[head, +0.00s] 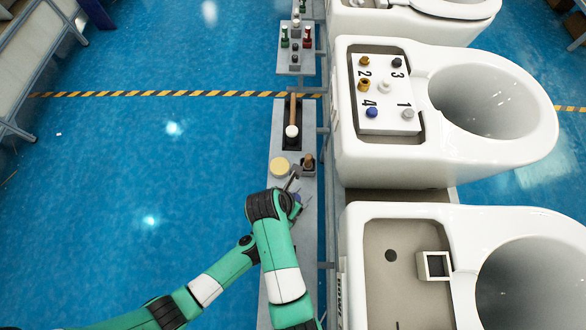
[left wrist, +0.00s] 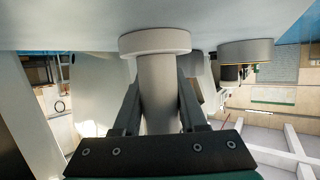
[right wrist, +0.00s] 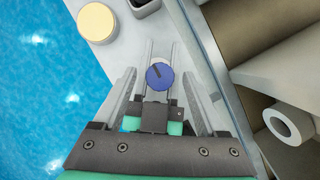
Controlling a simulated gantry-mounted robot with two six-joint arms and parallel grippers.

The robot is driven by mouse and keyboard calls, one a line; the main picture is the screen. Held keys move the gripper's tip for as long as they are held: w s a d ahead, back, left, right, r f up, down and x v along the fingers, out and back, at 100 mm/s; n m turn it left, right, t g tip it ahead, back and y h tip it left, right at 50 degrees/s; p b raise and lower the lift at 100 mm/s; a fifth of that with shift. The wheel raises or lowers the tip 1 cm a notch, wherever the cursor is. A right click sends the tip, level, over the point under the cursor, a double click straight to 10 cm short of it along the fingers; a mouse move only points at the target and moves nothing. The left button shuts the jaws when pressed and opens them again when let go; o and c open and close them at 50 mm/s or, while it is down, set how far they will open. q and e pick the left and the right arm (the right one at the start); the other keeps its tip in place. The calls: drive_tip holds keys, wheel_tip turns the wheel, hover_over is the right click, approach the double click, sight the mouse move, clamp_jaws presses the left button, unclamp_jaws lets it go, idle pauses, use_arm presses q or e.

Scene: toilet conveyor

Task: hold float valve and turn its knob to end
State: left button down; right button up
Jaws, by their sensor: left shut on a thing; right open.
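The float valve's pale shaft and wider round flange (left wrist: 155,42) show in the left wrist view. My left gripper (left wrist: 158,98) is shut on the shaft, one finger on each side. The valve's blue round knob (right wrist: 160,74) shows in the right wrist view, with a dark line across its face. My right gripper (right wrist: 159,82) is open, its fingers apart on either side of the knob, with visible gaps. My left gripper's dark body with teal sides lies below the knob there. In the head view, my arms hide most of the valve.
A grey shelf (head: 278,140) carries a wooden-handled tool (head: 291,115), a yellow disc (head: 280,167) and a small box with a brown peg (head: 308,162). White toilets (head: 395,168) stand right of it. One holds a numbered plate (head: 385,84). Open blue floor lies left.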

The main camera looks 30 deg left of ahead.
drive_tip(key=v, duration=1.2)
drive_tip(key=w+f+m, duration=0.1)
drive_tip(key=f, duration=0.2)
drive_tip(key=w+f+m+h, duration=0.1)
drive_tip(key=w+f+m, duration=0.1)
drive_tip(key=f, duration=0.2)
drive_tip(key=w+f+m, duration=0.1)
drive_tip(key=f, duration=0.3)
drive_tip(key=shift+w+d+m+g+h, duration=0.1)
drive_tip(key=shift+w+m+g+h, duration=0.2)
drive_tip(key=shift+w, duration=0.1)
